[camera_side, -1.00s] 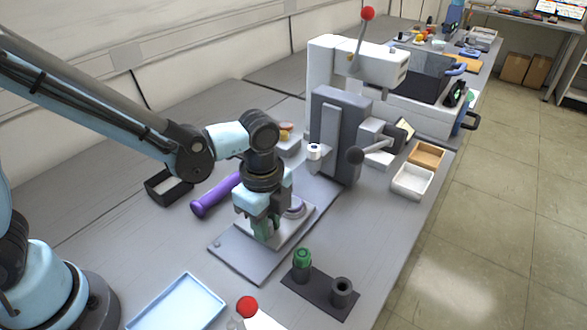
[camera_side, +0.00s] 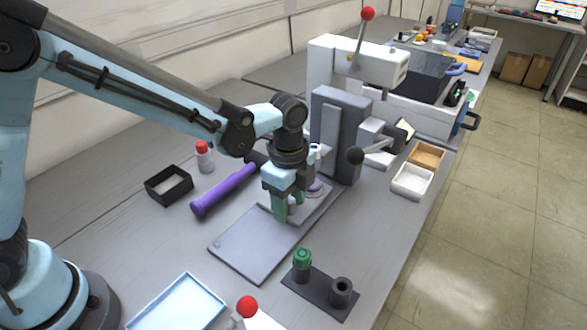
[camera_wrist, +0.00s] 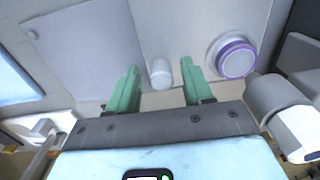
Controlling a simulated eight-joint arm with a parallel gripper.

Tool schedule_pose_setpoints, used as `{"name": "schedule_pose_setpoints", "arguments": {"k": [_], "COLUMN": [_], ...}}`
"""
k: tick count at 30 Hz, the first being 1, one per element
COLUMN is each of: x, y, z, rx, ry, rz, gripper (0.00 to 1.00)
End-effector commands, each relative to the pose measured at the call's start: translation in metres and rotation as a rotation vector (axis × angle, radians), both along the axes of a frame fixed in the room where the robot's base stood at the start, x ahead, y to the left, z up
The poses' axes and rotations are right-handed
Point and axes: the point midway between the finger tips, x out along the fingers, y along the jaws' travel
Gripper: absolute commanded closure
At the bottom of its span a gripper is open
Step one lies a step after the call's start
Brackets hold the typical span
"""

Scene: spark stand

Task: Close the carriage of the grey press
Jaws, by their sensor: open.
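The grey press (camera_side: 342,130) stands upright at the middle of the bench in the side view, with its base plate (camera_side: 245,245) reaching toward the camera. Its carriage (camera_side: 312,212) is a lighter plate on the base, close to the column; it also shows in the wrist view (camera_wrist: 192,28). A purple-ringed disc (camera_wrist: 235,58) sits on the carriage. A pale upright knob (camera_wrist: 161,73) stands at its near edge. My gripper (camera_side: 288,208) is low over the carriage, its green fingers open on either side of the knob in the wrist view (camera_wrist: 160,68). Finger contact with the knob cannot be told.
A dark holder with a green piece (camera_side: 302,262) is in front. White and tan trays (camera_side: 412,181) are at right. The base plate's front is bare.

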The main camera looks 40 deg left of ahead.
Motion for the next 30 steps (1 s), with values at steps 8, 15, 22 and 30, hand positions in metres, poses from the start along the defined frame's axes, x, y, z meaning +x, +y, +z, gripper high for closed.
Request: {"name": "schedule_pose_setpoints", "arguments": {"k": [8, 15, 22, 30], "x": [0.0, 0.0, 0.0, 0.0], "y": [0.0, 0.0, 0.0, 0.0], "z": [0.025, 0.068, 0.103, 0.12], "rx": [0.0, 0.0, 0.0, 0.0], "ry": [0.0, 0.0, 0.0, 0.0], "rz": [0.0, 0.0, 0.0, 0.0], "gripper": [0.49, 0.49, 0.49, 0.49]}}
